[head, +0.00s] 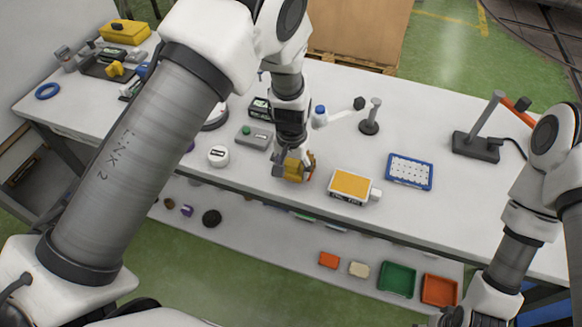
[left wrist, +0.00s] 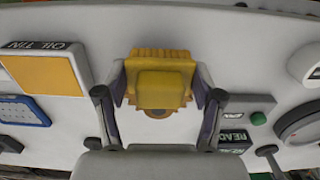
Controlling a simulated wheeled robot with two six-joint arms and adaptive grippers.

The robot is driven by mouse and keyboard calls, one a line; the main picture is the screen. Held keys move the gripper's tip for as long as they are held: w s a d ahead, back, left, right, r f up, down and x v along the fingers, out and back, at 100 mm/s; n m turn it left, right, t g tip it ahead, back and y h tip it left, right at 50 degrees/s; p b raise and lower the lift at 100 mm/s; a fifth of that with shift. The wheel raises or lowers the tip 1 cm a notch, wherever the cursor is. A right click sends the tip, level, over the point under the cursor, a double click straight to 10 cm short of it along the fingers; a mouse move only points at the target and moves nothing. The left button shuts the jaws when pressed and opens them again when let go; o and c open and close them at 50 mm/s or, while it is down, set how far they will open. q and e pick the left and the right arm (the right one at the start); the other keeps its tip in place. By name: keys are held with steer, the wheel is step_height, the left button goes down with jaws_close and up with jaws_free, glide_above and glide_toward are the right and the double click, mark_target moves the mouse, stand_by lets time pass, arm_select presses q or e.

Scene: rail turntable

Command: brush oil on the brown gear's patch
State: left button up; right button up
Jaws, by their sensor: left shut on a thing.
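My left gripper (head: 293,170) is low over the front of the white table, shut on a yellow block with an orange-brown toothed piece (head: 310,160). In the left wrist view the yellow block (left wrist: 164,90) sits between the fingers, with the toothed edge (left wrist: 160,57) behind it and part of a ring below. I cannot tell whether the toothed piece is the brown gear, and no oil patch can be made out. The oil tin (head: 349,186), white with an orange-yellow top, is to the right; it also shows in the left wrist view (left wrist: 40,75). My right gripper is mostly cut off at the bottom edge.
A short post on a dark base (head: 370,118) stands behind. A grey box with a green button (head: 254,136) and a white round thing (head: 218,156) are left.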

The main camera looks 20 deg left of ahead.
mark_target(291, 165)
arm_select(q)
steer(key=shift+w, duration=0.2)
steer(key=shift+s, duration=0.15)
steer(key=shift+s+p, duration=0.35)
stand_by(0.3)
step_height(291, 165, up, 7)
steer(key=p, duration=0.6)
steer(key=shift+r, duration=0.1)
steer(key=shift+f, duration=0.2)
